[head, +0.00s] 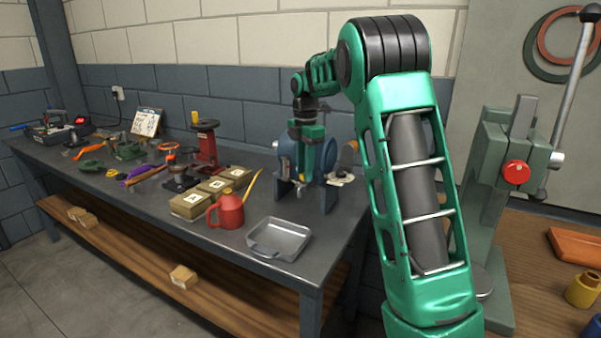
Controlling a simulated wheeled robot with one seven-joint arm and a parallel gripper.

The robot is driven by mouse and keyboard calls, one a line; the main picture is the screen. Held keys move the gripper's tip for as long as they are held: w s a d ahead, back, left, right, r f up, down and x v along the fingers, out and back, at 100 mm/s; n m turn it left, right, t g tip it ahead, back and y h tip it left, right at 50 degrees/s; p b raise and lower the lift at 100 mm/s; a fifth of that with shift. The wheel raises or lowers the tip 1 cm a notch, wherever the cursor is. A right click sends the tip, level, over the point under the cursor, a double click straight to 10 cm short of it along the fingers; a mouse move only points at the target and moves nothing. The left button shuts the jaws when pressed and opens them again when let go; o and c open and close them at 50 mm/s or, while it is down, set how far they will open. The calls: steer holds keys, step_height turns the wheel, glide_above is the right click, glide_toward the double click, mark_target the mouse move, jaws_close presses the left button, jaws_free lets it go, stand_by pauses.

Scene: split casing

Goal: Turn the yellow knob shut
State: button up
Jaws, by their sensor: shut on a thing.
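My gripper (302,169) points down at the blue rounded casing (287,153) near the right end of the dark workbench. Its fingers are shut on a small yellow part at the front of the casing, which I take for the yellow knob (301,178). Only a sliver of the knob shows between and below the fingers. How far it is turned cannot be told at this size.
Left of the casing on the workbench (240,262) are tan boxes (190,205), a red can (230,210) and a red stand (207,148). A grey tray (279,240) lies in front. A green press (490,190) stands right of my arm.

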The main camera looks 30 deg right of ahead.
steer(key=shift+d, duration=0.3)
steer(key=o, duration=1)
steer(key=shift+r, duration=0.1)
steer(key=shift+o, duration=0.2)
steer(key=shift+a, duration=0.1)
steer(key=shift+w+a+r, duration=0.1)
steer(key=shift+w+r, duration=0.05)
steer(key=shift+r, duration=3.75)
